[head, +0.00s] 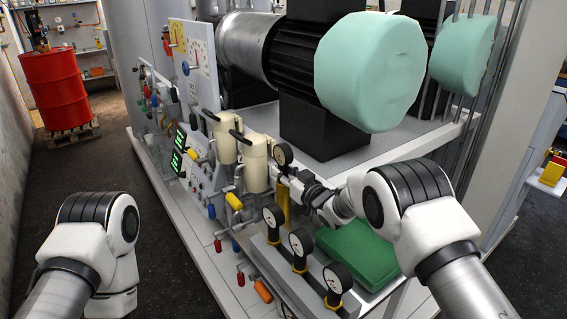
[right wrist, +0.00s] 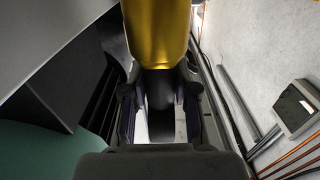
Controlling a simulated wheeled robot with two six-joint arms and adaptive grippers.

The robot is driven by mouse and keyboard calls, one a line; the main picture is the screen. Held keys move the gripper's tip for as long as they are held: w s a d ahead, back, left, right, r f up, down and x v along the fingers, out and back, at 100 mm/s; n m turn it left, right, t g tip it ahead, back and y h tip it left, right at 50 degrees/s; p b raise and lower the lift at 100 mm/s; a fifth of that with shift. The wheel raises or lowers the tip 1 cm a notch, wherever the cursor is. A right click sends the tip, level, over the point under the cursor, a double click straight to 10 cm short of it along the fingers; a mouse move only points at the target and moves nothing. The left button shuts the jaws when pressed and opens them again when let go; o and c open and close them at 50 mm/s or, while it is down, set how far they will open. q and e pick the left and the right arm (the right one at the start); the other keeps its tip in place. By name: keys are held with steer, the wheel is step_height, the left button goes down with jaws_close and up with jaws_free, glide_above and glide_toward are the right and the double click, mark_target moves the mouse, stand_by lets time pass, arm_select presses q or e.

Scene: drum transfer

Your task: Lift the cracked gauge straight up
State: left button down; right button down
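A round black gauge with a pale dial (head: 283,154) stands upright beside the cream canisters in the head view. A yellow part (head: 284,208) shows below it. My right gripper (head: 298,186) is at this gauge, just under its dial. No crack is readable on any dial. My left arm shows at lower left, but its gripper is not in view.
Several similar gauges stand in a row, including a near one (head: 337,277). A green case (head: 355,255) lies right of them. Two cream canisters (head: 256,163) stand close left of my right gripper. A large motor with a mint cover (head: 370,72) is behind. A red drum (head: 55,88) stands far left.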

mark_target(284, 145)
step_height(284, 145, up, 9)
steer(key=shift+f+b, duration=0.1)
steer(key=shift+b, duration=0.85)
steer(key=shift+r, duration=0.25)
steer(key=shift+f+b, duration=0.35)
steer(key=shift+f, duration=0.05)
steer(key=shift+w, duration=0.1)
